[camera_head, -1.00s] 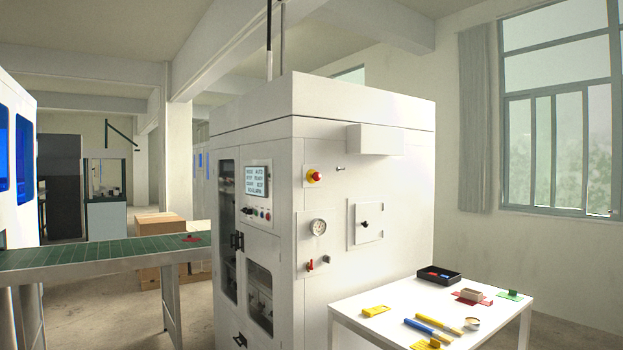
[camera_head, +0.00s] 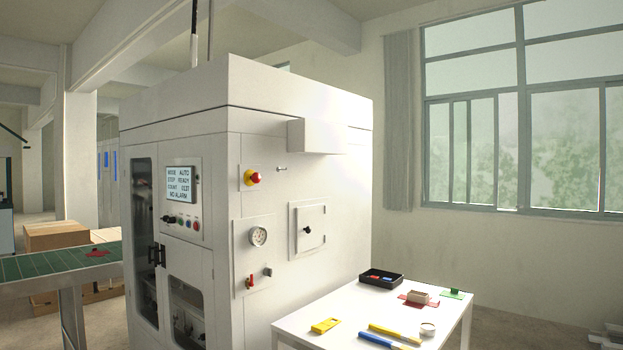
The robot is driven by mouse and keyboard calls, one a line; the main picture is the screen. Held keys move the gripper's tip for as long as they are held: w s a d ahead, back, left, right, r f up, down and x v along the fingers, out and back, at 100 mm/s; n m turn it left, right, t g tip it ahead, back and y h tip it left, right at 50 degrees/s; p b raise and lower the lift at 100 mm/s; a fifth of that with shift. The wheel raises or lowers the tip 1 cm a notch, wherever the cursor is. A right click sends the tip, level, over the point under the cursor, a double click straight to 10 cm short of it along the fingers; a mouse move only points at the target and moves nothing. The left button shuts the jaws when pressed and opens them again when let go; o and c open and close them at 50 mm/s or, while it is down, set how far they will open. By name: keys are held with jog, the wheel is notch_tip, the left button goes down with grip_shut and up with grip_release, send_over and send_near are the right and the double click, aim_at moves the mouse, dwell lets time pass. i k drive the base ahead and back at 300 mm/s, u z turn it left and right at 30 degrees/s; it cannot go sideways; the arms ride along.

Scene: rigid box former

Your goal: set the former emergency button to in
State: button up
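The former (camera_head: 225,120) is a tall white box-shaped machine in the middle of the view. Its emergency button (camera_head: 252,178) is a red mushroom head on a yellow base, high on the right-hand side panel. The button looks to stand out from its base, but it is small and I cannot tell its exact depth. The display (camera_head: 180,184) on the front face reads MODE AUTO, STOP READY and NO ALARM. My gripper is not in view.
A gauge (camera_head: 258,236), a red valve handle (camera_head: 250,282) and a small hatch (camera_head: 308,229) sit below the button. A white table (camera_head: 345,295) with a black tray (camera_head: 381,279) and tools stands at the right. A green conveyor (camera_head: 50,264) is at the left.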

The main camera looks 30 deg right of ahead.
aim_at(256, 177)
jog(key=z, duration=0.35)
jog(key=i, duration=0.7)
jog(key=u, duration=0.5)
jog(key=i, duration=0.75)
jog(key=u, duration=0.7)
